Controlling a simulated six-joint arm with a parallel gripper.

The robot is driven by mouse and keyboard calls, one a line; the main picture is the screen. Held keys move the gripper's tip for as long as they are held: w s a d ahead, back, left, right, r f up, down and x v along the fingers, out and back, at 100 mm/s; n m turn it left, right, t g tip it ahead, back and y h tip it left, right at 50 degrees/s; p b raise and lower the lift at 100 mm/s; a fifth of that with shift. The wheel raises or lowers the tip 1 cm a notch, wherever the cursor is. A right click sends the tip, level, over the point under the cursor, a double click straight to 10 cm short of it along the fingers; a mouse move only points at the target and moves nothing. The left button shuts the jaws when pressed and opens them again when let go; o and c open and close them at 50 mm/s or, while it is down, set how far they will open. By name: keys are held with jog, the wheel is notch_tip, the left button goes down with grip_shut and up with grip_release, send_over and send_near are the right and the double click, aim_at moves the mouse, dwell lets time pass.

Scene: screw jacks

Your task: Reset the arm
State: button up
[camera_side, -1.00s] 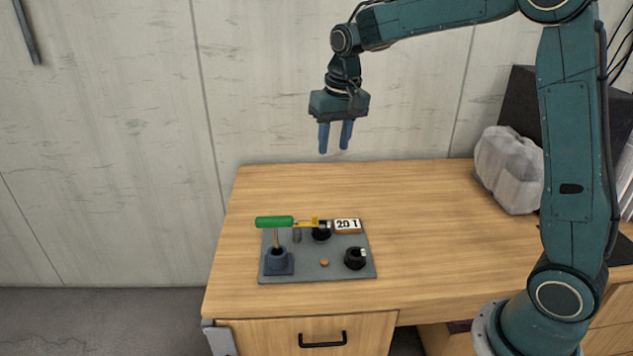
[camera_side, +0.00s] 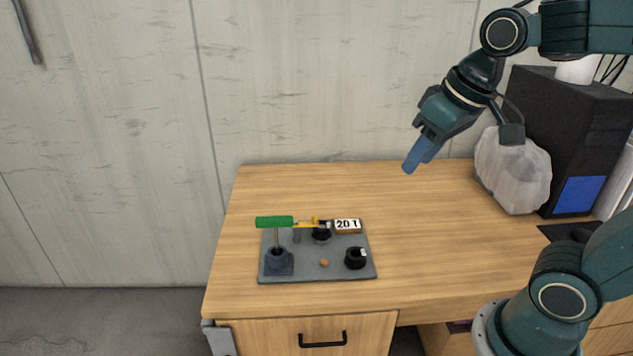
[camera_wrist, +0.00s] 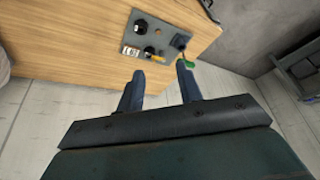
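My gripper (camera_side: 418,157) hangs in the air above the back right of the desk, tilted down to the left and touching nothing. In the wrist view my gripper (camera_wrist: 158,80) shows its two blue fingers apart with nothing between them. The grey plate (camera_side: 307,272) lies on the desk, left of and below my gripper. The plate (camera_wrist: 163,30) also shows in the wrist view.
The wooden desk (camera_side: 430,220) is clear right of the plate. A crumpled whitish bag (camera_side: 512,172) and a black box (camera_side: 572,120) stand at the back right. A concrete wall (camera_side: 330,90) rises behind the desk.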

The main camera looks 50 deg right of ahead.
jog(key=s+f+n+t, duration=0.1)
jog(key=s+f, duration=0.1)
jog(key=s, duration=0.4)
jog(key=shift+s+a+f, duration=0.25)
jog(key=shift+s+a, duration=0.05)
jog(key=shift+a, duration=0.05)
